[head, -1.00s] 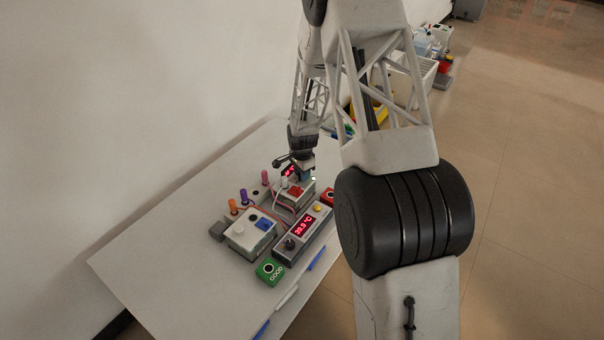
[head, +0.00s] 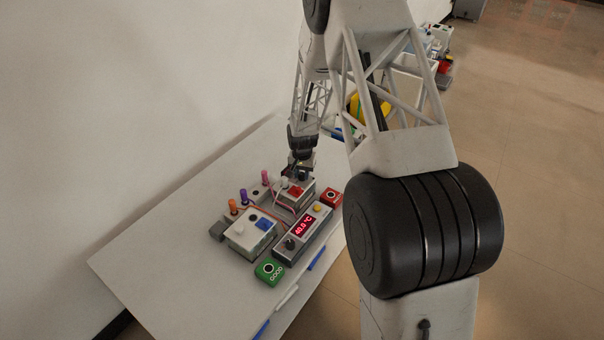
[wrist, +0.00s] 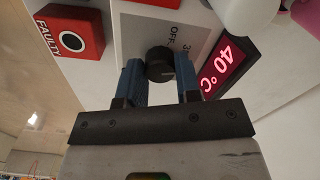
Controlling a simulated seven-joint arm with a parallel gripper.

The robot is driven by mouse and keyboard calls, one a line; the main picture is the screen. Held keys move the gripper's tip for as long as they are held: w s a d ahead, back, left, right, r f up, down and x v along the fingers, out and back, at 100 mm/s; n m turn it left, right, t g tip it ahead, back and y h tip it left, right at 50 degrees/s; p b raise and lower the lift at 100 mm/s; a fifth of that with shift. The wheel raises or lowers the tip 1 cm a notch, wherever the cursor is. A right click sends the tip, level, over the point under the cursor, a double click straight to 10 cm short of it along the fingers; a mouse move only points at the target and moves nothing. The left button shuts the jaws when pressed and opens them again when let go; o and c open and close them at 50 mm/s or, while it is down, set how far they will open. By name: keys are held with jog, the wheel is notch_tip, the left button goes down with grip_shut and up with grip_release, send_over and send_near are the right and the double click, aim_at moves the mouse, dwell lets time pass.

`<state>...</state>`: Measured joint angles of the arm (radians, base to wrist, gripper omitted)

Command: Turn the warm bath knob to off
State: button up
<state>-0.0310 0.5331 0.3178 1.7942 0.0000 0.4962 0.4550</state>
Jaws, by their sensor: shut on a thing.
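The black round knob (wrist: 159,64) sits on a grey panel (wrist: 190,40) with an "OFF" mark and a partly hidden number beside it. A red display (wrist: 224,70) next to it reads 40 °C. My gripper (wrist: 160,80) has its two blue fingers shut on the knob, one on each side. In the head view my gripper (head: 300,176) is at the rear unit (head: 297,193) on the table, and its hand hides the knob there. The knob's exact setting is hard to read.
A red box marked "FAULTY" (wrist: 72,38) stands beside the panel; it also shows in the head view (head: 331,198). A grey controller (head: 302,236) reading about 40.0 °C, a white box (head: 240,240), a green box (head: 269,271) and coloured-capped tubes stand nearby. The table's left side is clear.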

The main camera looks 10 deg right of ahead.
aim_at(302, 174)
jog(key=n, duration=1.1)
jog(key=shift+n, duration=0.4)
jog(key=o, duration=0.9)
jog(key=shift+r, duration=0.1)
jog(key=shift+r, duration=3.85)
